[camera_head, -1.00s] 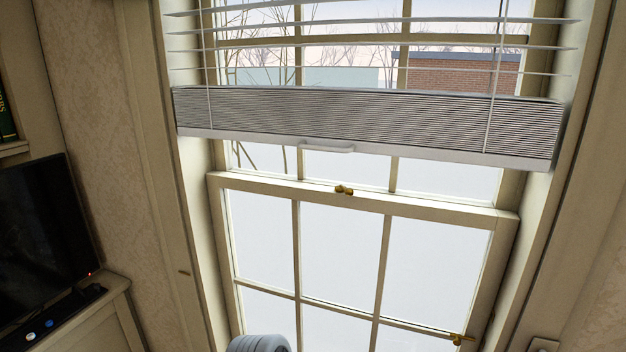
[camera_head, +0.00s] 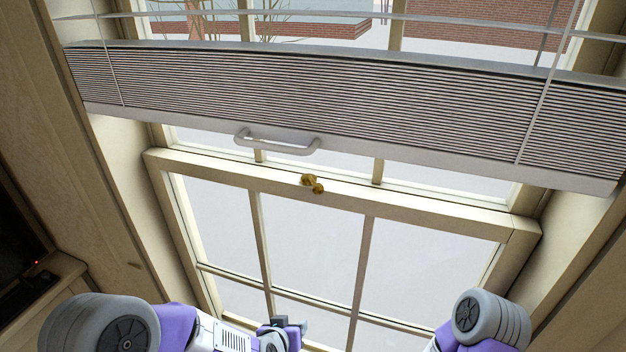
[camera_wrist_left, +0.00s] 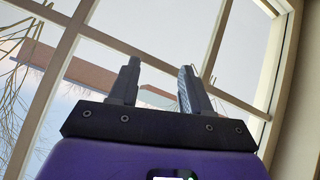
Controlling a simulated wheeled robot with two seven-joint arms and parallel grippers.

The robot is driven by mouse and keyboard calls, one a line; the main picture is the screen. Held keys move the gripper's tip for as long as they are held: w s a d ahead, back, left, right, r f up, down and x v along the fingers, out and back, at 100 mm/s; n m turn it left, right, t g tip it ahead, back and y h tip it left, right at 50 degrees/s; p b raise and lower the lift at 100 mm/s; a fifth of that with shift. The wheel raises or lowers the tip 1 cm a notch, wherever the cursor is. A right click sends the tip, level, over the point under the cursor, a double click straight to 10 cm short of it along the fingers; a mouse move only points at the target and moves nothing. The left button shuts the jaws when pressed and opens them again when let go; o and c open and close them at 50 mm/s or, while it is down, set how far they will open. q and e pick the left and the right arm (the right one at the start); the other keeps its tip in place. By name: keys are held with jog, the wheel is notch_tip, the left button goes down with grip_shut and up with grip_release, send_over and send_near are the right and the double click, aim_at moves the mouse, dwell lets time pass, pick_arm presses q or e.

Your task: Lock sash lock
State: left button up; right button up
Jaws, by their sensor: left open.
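The sash lock (camera_head: 312,184) is a small brass fitting in two rounded parts. It sits on the meeting rail (camera_head: 400,206) of the window, a little left of the rail's middle. My left gripper (camera_head: 300,326) is low in the head view, below the lock and apart from it. In the left wrist view its two dark fingers (camera_wrist_left: 160,82) stand apart with nothing between them, with window panes and bars beyond. The lock does not show in that view. My right arm enters at the lower right of the head view; its gripper is out of the picture.
A slatted blind (camera_head: 320,98) hangs just above the lock, its white handle (camera_head: 277,142) close to the lock's upper left. Deep window jambs flank the sash. A dark screen (camera_head: 14,225) and a cabinet stand at the far left.

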pick_arm(q)
jog(key=w+d+r+t+p, duration=0.1)
jog(key=d+r+t, duration=0.1)
jog(key=r, duration=0.7)
jog(key=w+d+r+t+p, duration=0.1)
jog(key=r+t, duration=0.1)
jog(key=r, duration=0.7)
jog(key=t+h+p, duration=0.1)
jog(key=t+p, duration=0.1)
jog(key=t, duration=0.3)
send_near(317, 192)
jog(key=x, duration=0.8)
jog(key=shift+w, duration=0.45)
